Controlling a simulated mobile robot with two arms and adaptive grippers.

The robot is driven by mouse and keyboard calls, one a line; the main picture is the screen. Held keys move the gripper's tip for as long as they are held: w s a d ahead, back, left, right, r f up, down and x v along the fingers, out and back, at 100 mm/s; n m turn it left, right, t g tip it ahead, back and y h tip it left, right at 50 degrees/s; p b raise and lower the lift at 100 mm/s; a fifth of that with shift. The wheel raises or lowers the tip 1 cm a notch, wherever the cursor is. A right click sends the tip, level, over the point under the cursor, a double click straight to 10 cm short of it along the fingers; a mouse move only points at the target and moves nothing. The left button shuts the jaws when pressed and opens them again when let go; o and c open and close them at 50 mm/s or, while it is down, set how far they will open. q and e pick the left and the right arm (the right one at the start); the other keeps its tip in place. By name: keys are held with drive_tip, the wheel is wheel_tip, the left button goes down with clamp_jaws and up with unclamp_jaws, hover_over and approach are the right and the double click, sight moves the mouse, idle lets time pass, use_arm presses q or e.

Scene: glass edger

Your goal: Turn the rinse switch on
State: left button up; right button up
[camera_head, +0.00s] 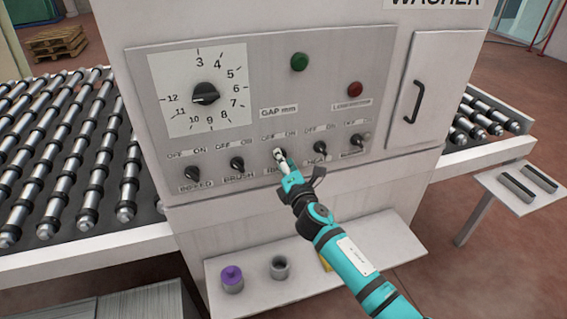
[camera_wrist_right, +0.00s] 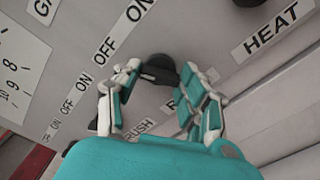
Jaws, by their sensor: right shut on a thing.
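The rinse switch is a black rotary knob (camera_wrist_right: 160,66) on the washer's grey control panel (camera_head: 225,120). OFF and ON are printed above it, and its name label is partly covered by my gripper. My right gripper (camera_head: 281,160) is at this knob, third in the lower row. In the right wrist view its two fingers (camera_wrist_right: 157,80) are closed on either side of the knob's handle. In the head view the fingers hide most of the knob, so its exact pointing is hard to tell. My left gripper is not in view.
Brush knob (camera_head: 237,164) and heat knob (camera_head: 320,148) flank the rinse switch closely. A gap dial (camera_head: 205,93), green button (camera_head: 299,62) and red button (camera_head: 355,89) are above. A shelf (camera_head: 240,250) below holds a purple-topped container (camera_head: 232,278) and a grey cup (camera_head: 279,267).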

drive_tip(key=m+b, duration=0.2)
drive_tip(key=m, duration=1)
drive_tip(key=shift+f+m, duration=0.1)
drive_tip(key=shift+m, duration=0.2)
idle(0.4)
drive_tip(key=o, duration=1.2)
drive_tip(key=shift+c, duration=0.2)
drive_tip(key=v, duration=1.2)
